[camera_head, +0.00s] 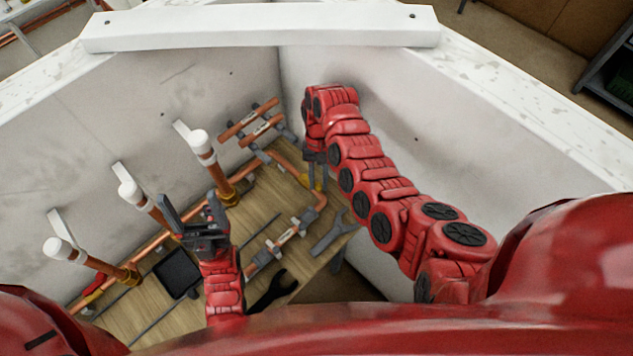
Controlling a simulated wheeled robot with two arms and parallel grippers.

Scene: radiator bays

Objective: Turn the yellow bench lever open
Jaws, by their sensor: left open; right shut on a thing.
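The yellow bench lever (319,187) is a small patch of yellow on the copper pipework at the far right of the wooden bench, mostly hidden by my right gripper. My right gripper (317,180) points down at it, with its fingers around it and shut on it. How far the lever is turned cannot be made out. My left gripper (188,209) is open and empty above the middle left of the bench, close to the upright copper pipes.
Upright copper pipes with white caps (198,141) line the left wall. A black tray (177,272), a grey wrench (334,232) and a dark wrench (273,291) lie on the bench (140,318). A red lever (95,286) is at the lower left. White walls enclose the bay.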

